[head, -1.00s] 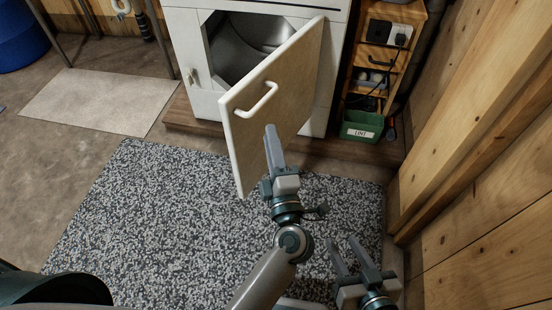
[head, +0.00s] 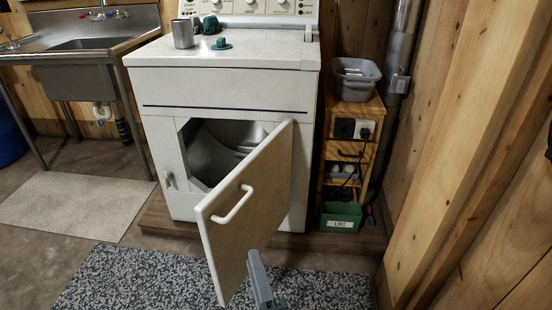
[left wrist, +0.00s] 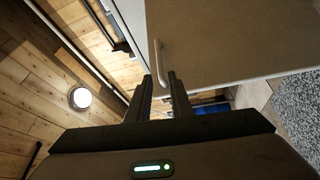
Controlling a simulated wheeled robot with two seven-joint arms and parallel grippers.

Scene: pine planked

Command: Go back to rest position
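The white dryer (head: 225,90) stands ahead with its door (head: 250,205) swung open toward the right. The dark drum opening (head: 220,150) shows behind the door, and the part I can see looks empty. My left gripper (head: 260,272) is at the bottom of the head view, close to the door's lower edge. My right gripper is out of the head view.
A metal cup (head: 182,34) and dark green items stand on the dryer top. A steel sink (head: 85,45) is at left. A wooden shelf (head: 345,170) with a green lint bin (head: 340,217) stands at right beside the plank wall (head: 460,130). A speckled rug (head: 130,280) covers the floor.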

